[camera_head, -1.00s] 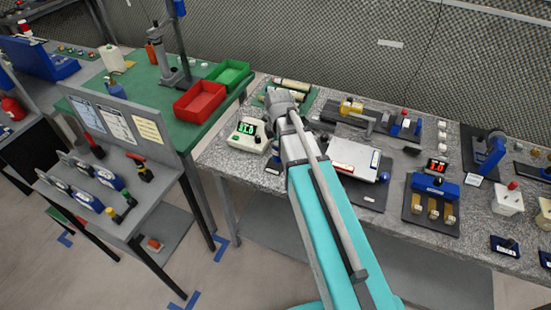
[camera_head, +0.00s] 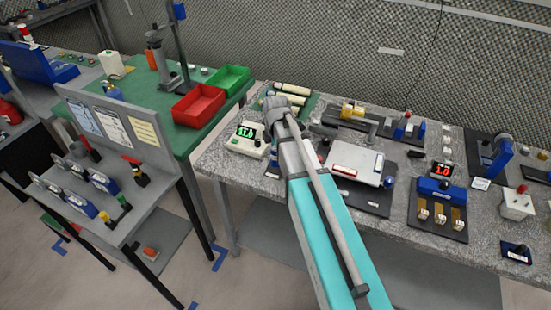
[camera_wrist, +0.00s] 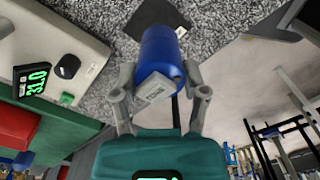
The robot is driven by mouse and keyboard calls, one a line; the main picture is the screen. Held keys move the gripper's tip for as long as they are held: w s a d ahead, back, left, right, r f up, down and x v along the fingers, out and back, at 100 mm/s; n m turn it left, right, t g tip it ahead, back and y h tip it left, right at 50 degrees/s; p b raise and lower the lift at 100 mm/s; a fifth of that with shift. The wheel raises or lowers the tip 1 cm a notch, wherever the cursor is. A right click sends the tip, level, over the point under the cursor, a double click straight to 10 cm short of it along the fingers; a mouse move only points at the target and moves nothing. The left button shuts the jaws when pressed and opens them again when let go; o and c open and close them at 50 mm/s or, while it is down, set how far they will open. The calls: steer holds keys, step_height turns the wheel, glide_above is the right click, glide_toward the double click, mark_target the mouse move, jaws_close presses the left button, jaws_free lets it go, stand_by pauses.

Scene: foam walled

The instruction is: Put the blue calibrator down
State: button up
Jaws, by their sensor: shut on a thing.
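The blue calibrator (camera_wrist: 161,52) is a blue cylinder with a white label, seen in the wrist view. My gripper (camera_wrist: 160,92) is shut on it, with one finger on each side near the labelled end. The far end of the calibrator overlaps the speckled granite bench top (camera_wrist: 232,18) in the picture. I cannot tell whether it touches the bench. In the head view my arm covers most of the gripper and calibrator, at the bench's front left edge.
A white meter with a green display (camera_head: 246,140) stands close by; it also shows in the wrist view (camera_wrist: 52,62). A black pad (camera_wrist: 158,14) lies near the calibrator. A white-topped device (camera_head: 354,162) stands right of my arm. Red (camera_head: 199,105) and green (camera_head: 229,78) trays are left.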

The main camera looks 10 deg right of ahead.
steer(key=shift+w+f+b, duration=0.4)
steer(key=shift+f+b, duration=0.1)
steer(key=shift+f, duration=0.05)
steer(key=shift+f+b, duration=1.4)
steer(key=shift+f, duration=0.05)
steer(key=shift+f, duration=0.15)
steer(key=o, duration=1.1)
steer(key=shift+o, duration=0.2)
steer(key=shift+r, duration=0.25)
step_height(320, 180, up, 12)
steer(key=p, duration=1.2)
steer(key=shift+s+f, duration=0.1)
steer(key=shift+s, duration=0.05)
